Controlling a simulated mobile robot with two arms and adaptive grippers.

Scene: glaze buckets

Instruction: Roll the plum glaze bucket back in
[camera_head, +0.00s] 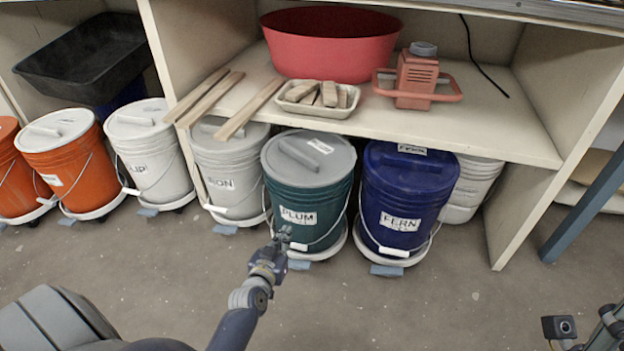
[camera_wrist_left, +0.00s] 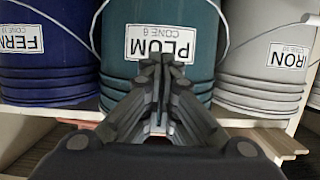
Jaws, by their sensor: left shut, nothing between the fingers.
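The plum glaze bucket (camera_head: 308,187) is dark teal with a grey lid and a white PLUM label. It stands upright on a low wheeled dolly (camera_head: 322,250), with its lid showing almost whole in front of the shelf edge. It fills the middle of the left wrist view (camera_wrist_left: 160,25), its label upside down there. My left gripper (camera_head: 283,236) is shut and empty, low in front of the bucket's label side. My right gripper's fingers are not in view.
The blue FERN bucket (camera_head: 400,190) stands close on the right, the white IRON bucket (camera_head: 228,170) close on the left. The shelf (camera_head: 470,125) above holds a red basin (camera_head: 330,45), a tray of blocks and wooden slats. The floor (camera_head: 420,310) in front is clear.

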